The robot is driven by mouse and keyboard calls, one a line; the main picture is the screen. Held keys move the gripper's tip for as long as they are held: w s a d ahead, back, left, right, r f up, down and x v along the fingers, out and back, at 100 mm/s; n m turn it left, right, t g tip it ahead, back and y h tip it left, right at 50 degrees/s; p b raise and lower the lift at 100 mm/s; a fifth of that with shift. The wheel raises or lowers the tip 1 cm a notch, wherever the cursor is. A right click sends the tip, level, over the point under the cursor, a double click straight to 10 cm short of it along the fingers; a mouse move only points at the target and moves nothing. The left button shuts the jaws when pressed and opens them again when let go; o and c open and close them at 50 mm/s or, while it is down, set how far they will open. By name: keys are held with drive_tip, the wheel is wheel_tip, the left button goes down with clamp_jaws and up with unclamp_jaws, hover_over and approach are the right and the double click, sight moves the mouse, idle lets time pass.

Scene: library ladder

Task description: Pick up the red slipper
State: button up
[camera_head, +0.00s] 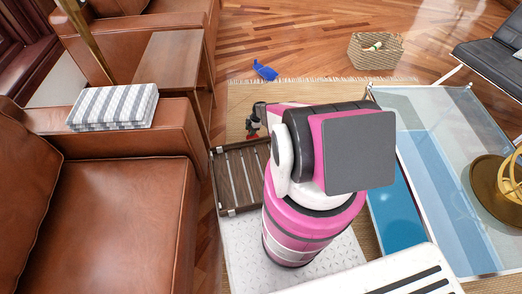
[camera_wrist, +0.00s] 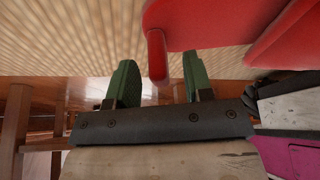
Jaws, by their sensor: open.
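The red slipper (camera_wrist: 205,22) fills the upper part of the wrist view, partly cut off by the frame, over the pale ribbed rug. A narrow red part of it reaches down between the green fingertips of my gripper (camera_wrist: 157,80). The fingers are apart, one on each side of that part, with gaps showing. In the head view my gripper (camera_head: 257,108) is small and dark, low over the rug. A little red of the slipper (camera_head: 253,123) shows beside it, and the rest is hidden or too small to make out.
A slatted dark wooden piece (camera_head: 241,178) is close to my arm. A brown leather sofa (camera_head: 118,220) and wooden side table (camera_head: 172,62) stand left; a glass table (camera_head: 425,125) stands right. A blue object (camera_head: 265,70) and woven basket (camera_head: 375,53) are on the floor beyond.

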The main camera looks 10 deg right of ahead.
clamp_jaws()
drive_tip(key=shift+r, duration=0.15)
